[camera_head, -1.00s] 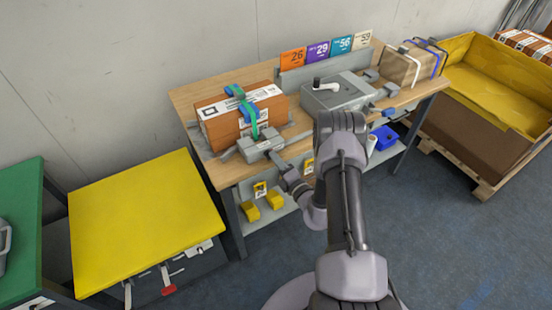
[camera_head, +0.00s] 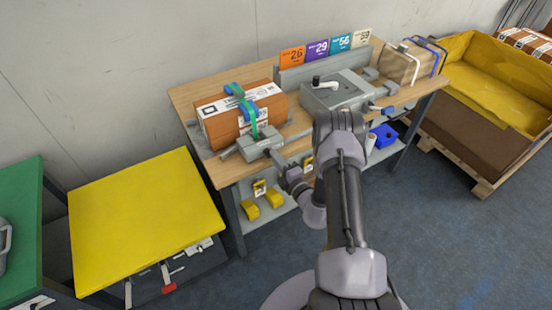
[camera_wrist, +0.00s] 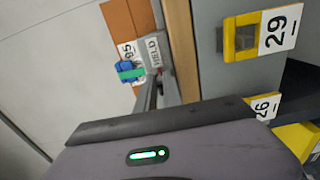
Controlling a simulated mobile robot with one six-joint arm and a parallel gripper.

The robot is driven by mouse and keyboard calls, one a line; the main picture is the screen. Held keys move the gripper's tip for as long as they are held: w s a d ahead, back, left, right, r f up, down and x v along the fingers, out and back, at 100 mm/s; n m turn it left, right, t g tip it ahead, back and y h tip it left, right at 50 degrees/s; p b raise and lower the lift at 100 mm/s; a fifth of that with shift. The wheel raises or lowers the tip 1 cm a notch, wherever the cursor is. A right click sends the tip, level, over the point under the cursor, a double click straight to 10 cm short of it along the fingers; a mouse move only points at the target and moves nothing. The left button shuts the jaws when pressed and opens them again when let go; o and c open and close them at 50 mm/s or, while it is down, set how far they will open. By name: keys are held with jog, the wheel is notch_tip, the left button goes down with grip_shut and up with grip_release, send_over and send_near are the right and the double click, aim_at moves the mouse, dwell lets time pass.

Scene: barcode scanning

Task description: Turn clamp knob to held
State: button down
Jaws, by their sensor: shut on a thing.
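The clamp (camera_head: 262,143) is a grey block at the front left of the workbench, against an orange-brown parcel (camera_head: 220,126) with a white label and green and blue straps. My gripper (camera_head: 280,162) is at the clamp's front side, shut on the clamp knob, which is mostly hidden by my gripper. In the wrist view my gripper (camera_wrist: 152,92) reaches toward the clamp. A light plate (camera_wrist: 153,52) there seems to read HELD, with a small red mark below it. The knob's exact angle cannot be told.
A grey machine (camera_head: 335,92) with a black handle stands on the workbench (camera_head: 190,92) to the right. A strapped parcel (camera_head: 405,65) lies at its far end. Yellow holders (camera_head: 250,212) sit below the front edge. A yellow-topped table (camera_head: 145,215) stands at left.

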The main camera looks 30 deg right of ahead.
jog(key=c, duration=1.5)
grip_release()
